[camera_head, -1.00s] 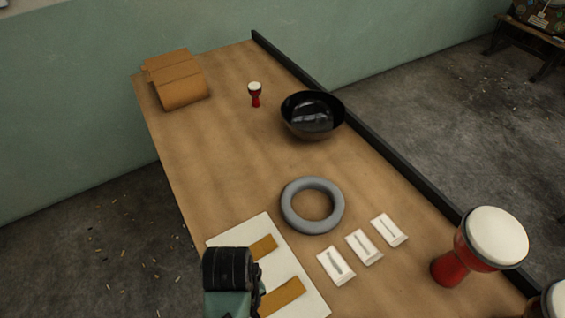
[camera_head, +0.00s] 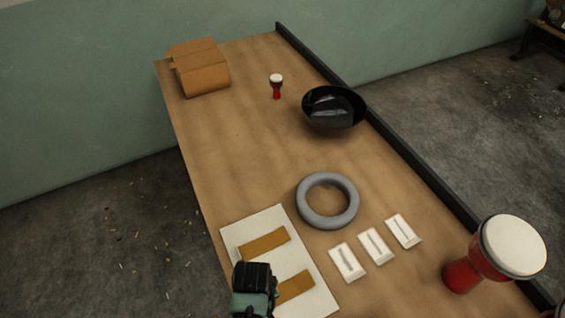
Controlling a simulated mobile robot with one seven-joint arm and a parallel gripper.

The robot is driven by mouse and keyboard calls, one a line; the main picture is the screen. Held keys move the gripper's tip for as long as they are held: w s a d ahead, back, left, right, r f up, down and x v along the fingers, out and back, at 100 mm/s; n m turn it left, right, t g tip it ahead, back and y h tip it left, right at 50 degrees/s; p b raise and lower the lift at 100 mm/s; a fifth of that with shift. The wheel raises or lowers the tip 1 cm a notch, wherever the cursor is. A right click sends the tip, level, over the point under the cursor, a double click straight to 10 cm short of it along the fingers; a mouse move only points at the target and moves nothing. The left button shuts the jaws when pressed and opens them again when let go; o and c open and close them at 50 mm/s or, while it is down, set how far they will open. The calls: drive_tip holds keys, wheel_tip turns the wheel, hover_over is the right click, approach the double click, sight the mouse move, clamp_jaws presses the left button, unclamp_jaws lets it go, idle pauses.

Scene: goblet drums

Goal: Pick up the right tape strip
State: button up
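Two flat tan strips lie on a white sheet (camera_head: 290,257) at the near left of the table. The upper-left strip (camera_head: 264,244) shows whole. The lower-right strip (camera_head: 296,288) is partly hidden at its left end by my arm's end. My gripper (camera_head: 256,284), black and teal, is at the bottom of the view, over the sheet's lower left part. Its fingers cannot be made out, so its opening and any hold are hidden.
A black bowl (camera_head: 333,121), a small red drum (camera_head: 276,92) and a tan curved object (camera_head: 201,76) are farther back.

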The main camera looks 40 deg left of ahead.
drive_tip(key=shift+c, duration=0.2)
clamp_jaws()
idle(0.3)
